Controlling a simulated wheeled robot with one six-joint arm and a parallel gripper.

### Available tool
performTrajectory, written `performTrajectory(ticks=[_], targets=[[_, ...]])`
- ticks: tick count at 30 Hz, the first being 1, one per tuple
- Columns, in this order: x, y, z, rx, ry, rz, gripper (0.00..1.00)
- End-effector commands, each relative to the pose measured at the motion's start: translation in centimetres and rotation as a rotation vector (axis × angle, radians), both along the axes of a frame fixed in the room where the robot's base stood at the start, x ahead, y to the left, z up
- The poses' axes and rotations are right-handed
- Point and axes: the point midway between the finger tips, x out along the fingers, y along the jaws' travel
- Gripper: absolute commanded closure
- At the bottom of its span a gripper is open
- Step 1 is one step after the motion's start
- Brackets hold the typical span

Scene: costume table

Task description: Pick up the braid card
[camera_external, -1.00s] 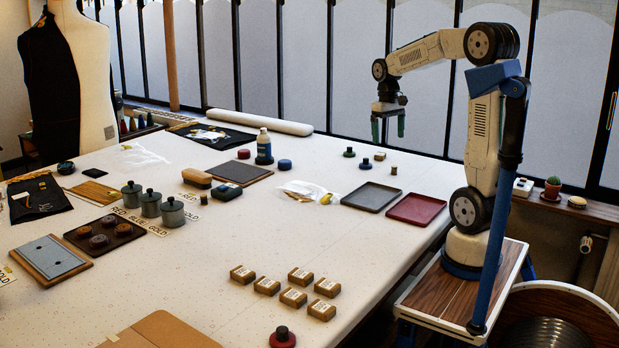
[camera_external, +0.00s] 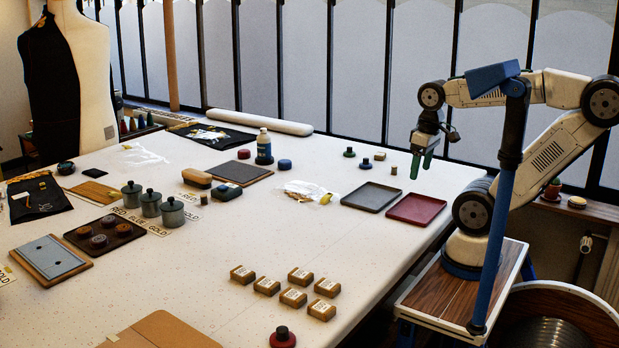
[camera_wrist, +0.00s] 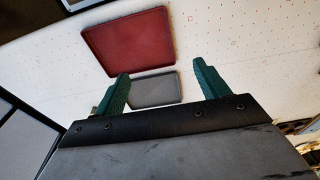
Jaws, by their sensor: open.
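My gripper (camera_external: 421,165) is open and empty, held in the air near the right edge of the table, around the red tray. In the wrist view its two green fingers (camera_wrist: 160,72) stand apart with nothing between them. I cannot pick out the braid card for certain. A flat tan-gold card-like piece (camera_external: 93,192) lies at the far left of the table, well away from my gripper. A clear bag with a small brown piece in it (camera_external: 299,192) lies near the middle. Neither shows in the wrist view.
A red tray (camera_external: 418,208) and a grey tray (camera_external: 371,197) lie at the table's right edge; the red tray (camera_wrist: 128,40) and grey tray (camera_wrist: 155,90) fill the wrist view's middle. Several small boxes (camera_external: 293,298) lie in front. Lidded pots (camera_external: 151,204) stand left.

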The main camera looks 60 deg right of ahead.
Motion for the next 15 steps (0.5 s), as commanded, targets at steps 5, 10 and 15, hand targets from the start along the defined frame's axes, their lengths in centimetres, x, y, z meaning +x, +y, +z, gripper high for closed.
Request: performTrajectory(ticks=[5,10,15], targets=[[0.0,0.0,0.0,0.000,0.000,-0.001,0.27],[0.5,0.1,0.0,0.023,0.011,-0.033,0.27],[3.7,0.4,0.1,0.181,0.069,-0.259,0.27]])
